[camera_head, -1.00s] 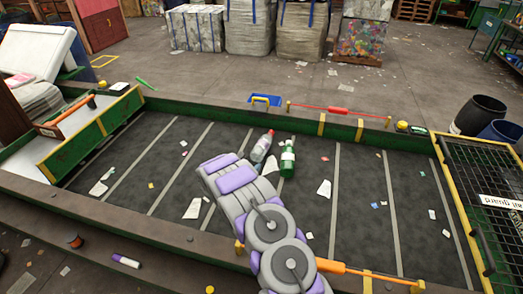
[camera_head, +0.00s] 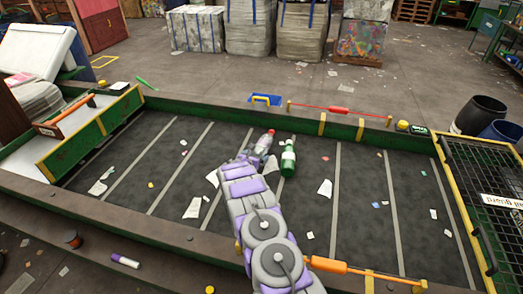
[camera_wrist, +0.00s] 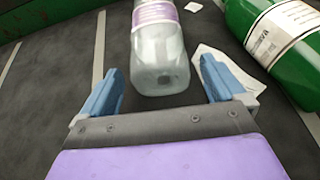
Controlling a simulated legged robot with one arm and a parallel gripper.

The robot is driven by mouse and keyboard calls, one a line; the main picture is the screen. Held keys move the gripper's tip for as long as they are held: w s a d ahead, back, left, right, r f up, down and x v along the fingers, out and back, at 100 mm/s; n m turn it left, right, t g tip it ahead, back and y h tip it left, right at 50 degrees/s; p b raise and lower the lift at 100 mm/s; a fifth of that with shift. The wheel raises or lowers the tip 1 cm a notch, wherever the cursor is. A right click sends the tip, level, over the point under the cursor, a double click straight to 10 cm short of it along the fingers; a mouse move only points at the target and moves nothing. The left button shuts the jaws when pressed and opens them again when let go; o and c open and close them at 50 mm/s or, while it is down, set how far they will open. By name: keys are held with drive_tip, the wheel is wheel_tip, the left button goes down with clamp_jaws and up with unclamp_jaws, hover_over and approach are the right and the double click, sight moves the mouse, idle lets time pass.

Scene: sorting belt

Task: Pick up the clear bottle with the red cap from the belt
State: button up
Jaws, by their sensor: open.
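The clear bottle with the red cap (camera_head: 264,143) lies on the dark belt (camera_head: 375,185), its cap end pointing away from me. In the wrist view the clear bottle (camera_wrist: 158,50) shows its base and a pale purple label; its cap is out of that view. My gripper (camera_wrist: 163,82) is open and empty, its two blue fingers apart. The bottle's base lies ahead of and between the fingertips, with no clear contact. In the head view my arm hides part of the bottle's lower end and most of the gripper (camera_head: 243,156).
A green bottle (camera_head: 288,160) with a white label lies close to the right of the clear bottle; it also shows in the wrist view (camera_wrist: 285,45). Paper scraps (camera_head: 325,187) lie on the belt. A raised rim (camera_head: 215,114) borders the belt, and a mesh guard (camera_head: 490,190) stands at the right.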

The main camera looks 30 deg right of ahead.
drive_tip(key=shift+x, duration=0.85)
drive_tip(key=shift+w+d, duration=0.3)
drive_tip(key=shift+d, duration=0.05)
drive_tip(key=shift+c, duration=0.2)
drive_tip(key=shift+f, duration=0.1)
drive_tip(key=c, duration=1)
